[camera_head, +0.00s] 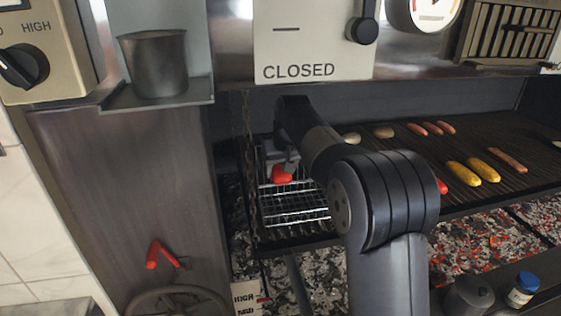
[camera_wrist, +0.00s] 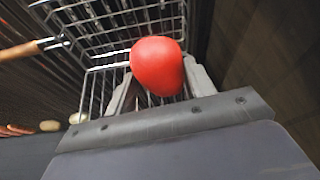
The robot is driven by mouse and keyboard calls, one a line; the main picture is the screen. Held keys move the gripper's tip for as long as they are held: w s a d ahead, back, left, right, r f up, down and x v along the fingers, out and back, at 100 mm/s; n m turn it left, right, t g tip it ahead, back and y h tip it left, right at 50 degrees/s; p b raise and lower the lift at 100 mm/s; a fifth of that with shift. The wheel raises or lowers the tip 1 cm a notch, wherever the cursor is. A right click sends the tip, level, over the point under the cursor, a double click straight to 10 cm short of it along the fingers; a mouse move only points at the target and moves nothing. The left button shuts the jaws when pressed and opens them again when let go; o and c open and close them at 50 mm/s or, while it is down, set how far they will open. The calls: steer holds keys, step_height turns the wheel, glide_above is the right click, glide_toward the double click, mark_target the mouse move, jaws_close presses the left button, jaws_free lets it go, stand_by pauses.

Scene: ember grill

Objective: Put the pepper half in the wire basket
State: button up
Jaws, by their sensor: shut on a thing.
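The red pepper half (camera_head: 282,174) is between the jaws of my gripper (camera_head: 284,162), at the left end of the grill. In the wrist view the pepper half (camera_wrist: 158,66) shows large, with a gripper finger on each side of it (camera_wrist: 160,90). My gripper is shut on it. The wire basket (camera_head: 297,206) lies below and around the pepper in the head view. In the wrist view the basket's wires (camera_wrist: 100,20) spread behind the pepper. I cannot tell whether the pepper touches the basket. My arm hides part of the basket's right side.
Sausages (camera_head: 432,128), yellow pieces (camera_head: 473,172) and potato-like pieces (camera_head: 383,132) lie on the grill grate (camera_head: 500,140). Glowing coals (camera_head: 480,240) lie beneath. A chain (camera_head: 251,170) hangs at the left. A wooden handle (camera_wrist: 22,51) extends beside the basket. A metal cup (camera_head: 154,64) stands on a shelf.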

steer(key=shift+s+f, duration=0.15)
steer(key=shift+f, duration=0.5)
step_height(320, 180, down, 2)
steer(key=shift+f, duration=0.25)
steer(key=shift+f+b, duration=1.8)
steer(key=shift+f, duration=1.65)
steer(key=o, duration=1.1)
steer(key=shift+c, duration=0.2)
